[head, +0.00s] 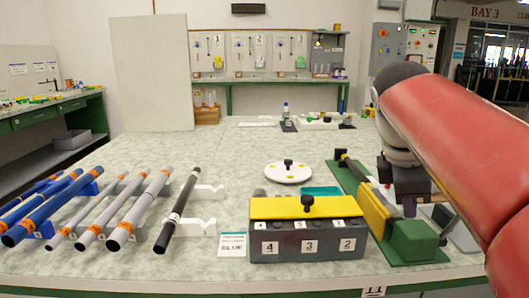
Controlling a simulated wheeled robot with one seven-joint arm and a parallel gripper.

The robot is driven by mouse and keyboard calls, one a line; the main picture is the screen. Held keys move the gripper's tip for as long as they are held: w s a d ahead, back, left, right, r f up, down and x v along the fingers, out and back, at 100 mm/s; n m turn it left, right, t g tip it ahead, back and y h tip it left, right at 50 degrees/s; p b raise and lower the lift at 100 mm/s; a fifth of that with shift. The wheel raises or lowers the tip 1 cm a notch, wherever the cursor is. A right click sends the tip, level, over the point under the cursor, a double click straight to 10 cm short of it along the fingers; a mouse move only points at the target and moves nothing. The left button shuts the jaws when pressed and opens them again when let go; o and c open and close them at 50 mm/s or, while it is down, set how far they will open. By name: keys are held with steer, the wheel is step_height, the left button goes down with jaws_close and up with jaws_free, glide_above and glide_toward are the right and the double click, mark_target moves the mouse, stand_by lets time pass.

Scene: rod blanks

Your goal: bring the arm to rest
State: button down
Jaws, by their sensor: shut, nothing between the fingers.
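My arm reaches in from the right edge, red with a dark grey wrist. My gripper (409,207) points down beside the green fixture (413,243) and in front of part of it. It is shut with nothing held; its fingers are small and partly hard to make out. The fixture has a yellow block (376,213) and a black-handled lever. I cannot tell whether the gripper touches the fixture.
A numbered grey box (307,241) with a yellow lid stands front centre. A white disc (288,173) lies behind.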

steer(key=s+a+f+m+t+y, duration=0.1)
steer(key=s+a+f+m, duration=0.3)
steer(key=f, duration=0.5)
steer(key=s+a+f+m+t+y, duration=0.2)
steer(key=s+a+f+m, duration=0.3)
steer(key=s+f+m, duration=0.3)
step_height(320, 180, down, 2)
steer(key=shift+s+f+m+y, duration=0.15)
steer(key=shift+m+y, duration=0.35)
steer(key=shift+m, duration=0.5)
